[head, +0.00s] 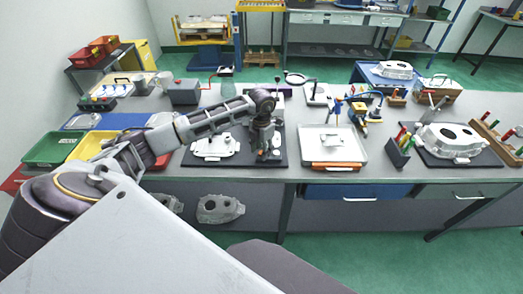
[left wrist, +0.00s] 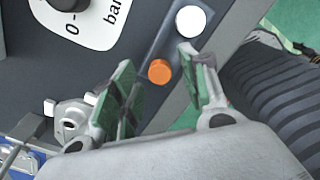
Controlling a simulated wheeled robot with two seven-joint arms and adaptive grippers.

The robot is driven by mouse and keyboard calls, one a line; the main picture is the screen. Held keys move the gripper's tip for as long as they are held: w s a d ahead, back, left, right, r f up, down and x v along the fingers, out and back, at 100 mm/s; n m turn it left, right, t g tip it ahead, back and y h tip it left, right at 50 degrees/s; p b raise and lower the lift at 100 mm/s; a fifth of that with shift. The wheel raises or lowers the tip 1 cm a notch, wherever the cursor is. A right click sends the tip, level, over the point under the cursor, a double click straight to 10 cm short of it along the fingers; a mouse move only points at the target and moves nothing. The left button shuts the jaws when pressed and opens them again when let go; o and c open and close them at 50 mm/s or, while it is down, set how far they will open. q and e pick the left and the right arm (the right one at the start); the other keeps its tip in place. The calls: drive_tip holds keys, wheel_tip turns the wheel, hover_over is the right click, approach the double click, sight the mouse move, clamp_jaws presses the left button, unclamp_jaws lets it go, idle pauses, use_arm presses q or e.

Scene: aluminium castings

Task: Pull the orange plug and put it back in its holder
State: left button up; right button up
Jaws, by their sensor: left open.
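The orange plug (left wrist: 159,71) shows in the left wrist view as a round orange top on a narrow grey strip (left wrist: 176,46). A white round top (left wrist: 190,21) sits beside it on the same strip. My left gripper (left wrist: 158,58) is open, with one finger on either side of the orange plug in this view; I see no contact. In the head view my left gripper (head: 264,150) points down over the right part of a black board (head: 235,159), beside a silver casting (head: 214,145). It largely hides the plugs there. My right gripper is not in view.
A white tray (head: 350,152) stands right of the black board. A lamp stand (head: 316,97) is behind.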

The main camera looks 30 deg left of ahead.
sight(261, 152)
use_arm(q)
wheel_tip(261, 152, up, 11)
drive_tip(key=shift+r, duration=0.15)
idle(0.4)
idle(1.0)
